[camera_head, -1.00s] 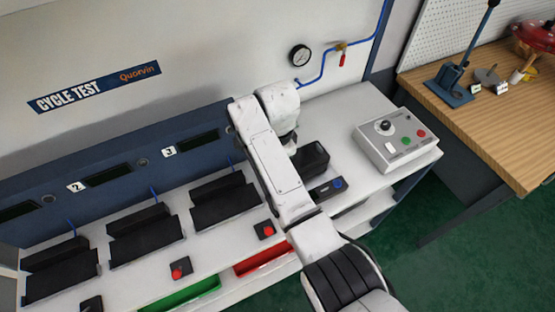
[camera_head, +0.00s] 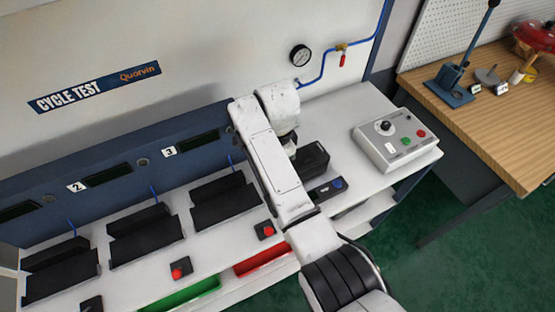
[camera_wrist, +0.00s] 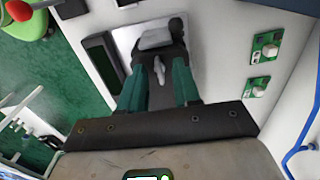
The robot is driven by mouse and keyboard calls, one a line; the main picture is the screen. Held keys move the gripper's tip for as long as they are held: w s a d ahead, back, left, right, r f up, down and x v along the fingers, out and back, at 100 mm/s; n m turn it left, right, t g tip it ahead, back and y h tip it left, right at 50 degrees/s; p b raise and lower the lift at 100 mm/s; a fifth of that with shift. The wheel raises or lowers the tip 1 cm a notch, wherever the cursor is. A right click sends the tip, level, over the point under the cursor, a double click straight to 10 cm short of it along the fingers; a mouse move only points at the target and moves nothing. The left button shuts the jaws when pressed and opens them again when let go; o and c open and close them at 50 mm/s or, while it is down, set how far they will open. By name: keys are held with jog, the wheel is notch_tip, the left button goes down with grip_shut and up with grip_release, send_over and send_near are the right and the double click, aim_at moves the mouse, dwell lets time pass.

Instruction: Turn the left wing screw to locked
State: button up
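My gripper (camera_wrist: 160,72) shows in the wrist view with its two green fingers apart. They reach toward a dark device (camera_wrist: 170,25) with a rounded grey top part. A small grey wing-shaped piece (camera_wrist: 159,73) lies between the fingers, with gaps visible beside it. I cannot tell whether it is the left wing screw or which setting it points to. I see no clear contact between the fingers and this piece. In the head view my arm hides the gripper, and a black device (camera_head: 312,158) shows just right of the arm on the white bench.
Two green plates with pale parts, one upper (camera_wrist: 266,46) and one lower (camera_wrist: 259,87), sit right of the device in the wrist view. A grey control box (camera_head: 396,143) stands on the bench at right. Red (camera_head: 262,262) and green (camera_head: 182,295) trays lie along the front.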

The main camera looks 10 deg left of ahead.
notch_tip(320, 180, up, 11)
jog(key=shift+f, duration=0.15)
dwell(0.5)
dwell(0.5)
